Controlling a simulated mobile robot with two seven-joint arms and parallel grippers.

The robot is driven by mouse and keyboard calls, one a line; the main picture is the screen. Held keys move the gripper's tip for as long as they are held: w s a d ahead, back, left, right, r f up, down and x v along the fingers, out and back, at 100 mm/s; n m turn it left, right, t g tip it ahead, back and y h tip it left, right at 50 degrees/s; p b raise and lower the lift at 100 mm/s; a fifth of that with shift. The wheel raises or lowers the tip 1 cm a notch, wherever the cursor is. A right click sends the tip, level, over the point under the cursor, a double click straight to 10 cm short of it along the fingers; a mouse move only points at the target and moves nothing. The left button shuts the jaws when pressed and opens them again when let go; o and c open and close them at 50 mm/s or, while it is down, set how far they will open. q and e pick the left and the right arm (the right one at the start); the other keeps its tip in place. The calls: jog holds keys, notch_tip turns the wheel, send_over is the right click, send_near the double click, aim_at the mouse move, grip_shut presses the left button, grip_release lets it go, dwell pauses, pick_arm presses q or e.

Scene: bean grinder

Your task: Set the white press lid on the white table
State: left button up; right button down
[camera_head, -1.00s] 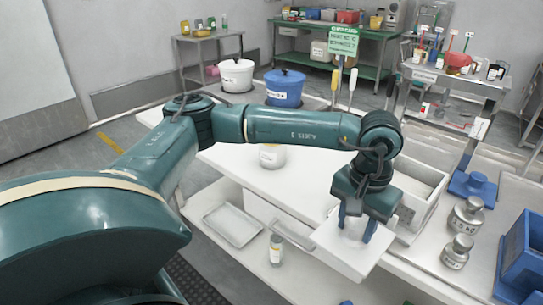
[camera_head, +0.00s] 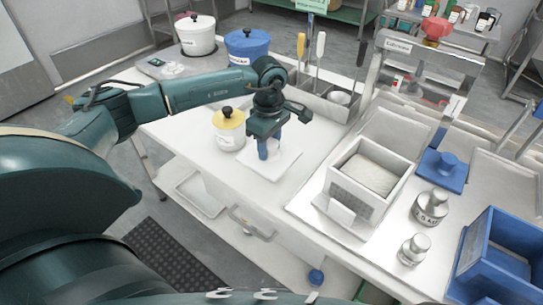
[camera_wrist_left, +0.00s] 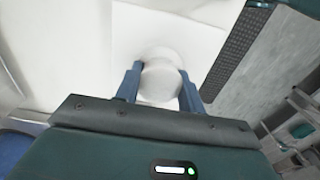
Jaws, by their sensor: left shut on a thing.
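The white press lid (camera_head: 284,166) is a flat square plate with a round knob. My left gripper (camera_head: 270,150) is shut on the lid's knob, and the plate lies roughly level over the middle of the white table (camera_head: 262,190). I cannot tell whether the plate touches the tabletop. In the left wrist view the lid's knob (camera_wrist_left: 160,78) sits between the two blue fingers of the left gripper (camera_wrist_left: 160,88), with the white plate around it. My right gripper is not in view.
A white pot with a yellow lid (camera_head: 228,130) stands just left of the press lid. An open white press box (camera_head: 347,205) holding a pale block stands to the right. White and blue pots (camera_head: 248,47) stand at the back. The table's front strip is clear.

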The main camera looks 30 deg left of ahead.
aim_at(270, 159)
pick_arm(q)
jog(key=shift+f, duration=0.75)
notch_tip(270, 159, down, 3)
jog(key=shift+f, duration=0.2)
jog(key=shift+f, duration=0.15)
jog(key=o, duration=1.1)
